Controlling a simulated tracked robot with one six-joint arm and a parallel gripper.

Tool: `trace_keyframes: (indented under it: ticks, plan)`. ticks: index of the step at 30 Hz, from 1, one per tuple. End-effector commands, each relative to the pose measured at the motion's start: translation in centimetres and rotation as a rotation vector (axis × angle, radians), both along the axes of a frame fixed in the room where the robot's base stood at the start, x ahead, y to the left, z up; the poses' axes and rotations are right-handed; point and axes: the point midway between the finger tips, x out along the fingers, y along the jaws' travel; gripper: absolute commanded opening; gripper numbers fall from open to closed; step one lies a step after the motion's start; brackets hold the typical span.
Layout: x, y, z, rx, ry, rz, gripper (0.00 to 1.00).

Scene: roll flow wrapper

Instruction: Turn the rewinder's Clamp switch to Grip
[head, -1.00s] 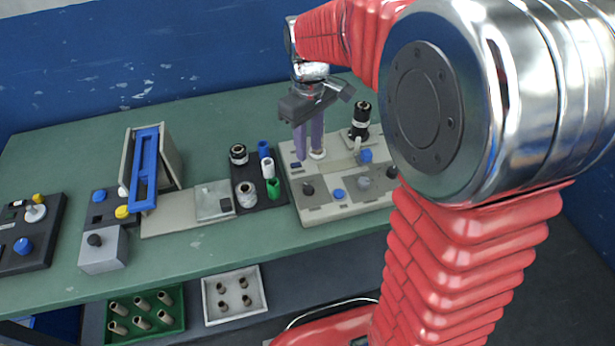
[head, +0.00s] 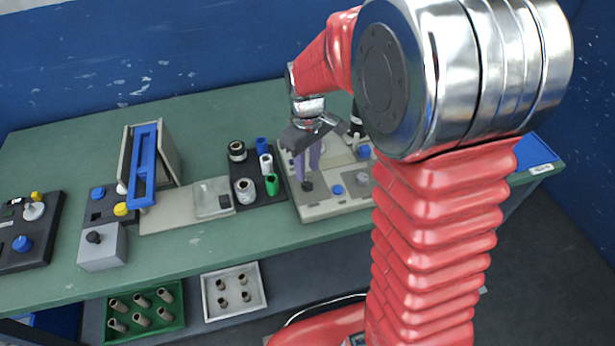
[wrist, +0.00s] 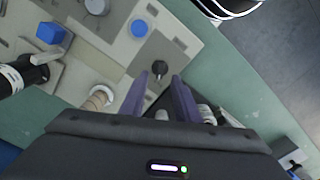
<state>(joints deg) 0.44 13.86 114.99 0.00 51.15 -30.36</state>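The rewinder (head: 322,209) is a beige panel unit at the right end of the green table. A black knob (head: 307,187) sits at its front left; it also shows in the wrist view (wrist: 158,68) with a small pale mark on top. No label is readable, so I cannot confirm that it is the Clamp switch or tell its setting. My gripper (head: 306,174) points down just above this knob. In the wrist view, the two purple fingers of my gripper (wrist: 160,80) are apart, with the knob just beyond their tips and nothing held between them.
Blue buttons (head: 337,190) and a grey knob (head: 362,180) are on the same panel. A dark tray (head: 262,199) with several rolls stands close on the left. A spindle with a cream core (wrist: 99,97) is near my fingers.

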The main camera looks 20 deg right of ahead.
Motion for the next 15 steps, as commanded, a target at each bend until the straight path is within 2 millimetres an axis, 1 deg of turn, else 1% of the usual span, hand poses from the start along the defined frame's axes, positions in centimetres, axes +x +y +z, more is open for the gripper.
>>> trace_keyframes:
  ticks: [1, 6, 10, 15]
  plan:
    - [-0.1, 0.0, -0.9, 0.000, 0.004, 0.000, 0.29]
    - [-0.1, 0.0, -3.2, 0.000, 0.004, 0.000, 0.29]
    - [0.0, 0.0, -4.2, 0.000, 0.001, 0.000, 0.29]
    - [0.0, 0.0, -4.7, 0.000, 0.000, 0.000, 0.29]
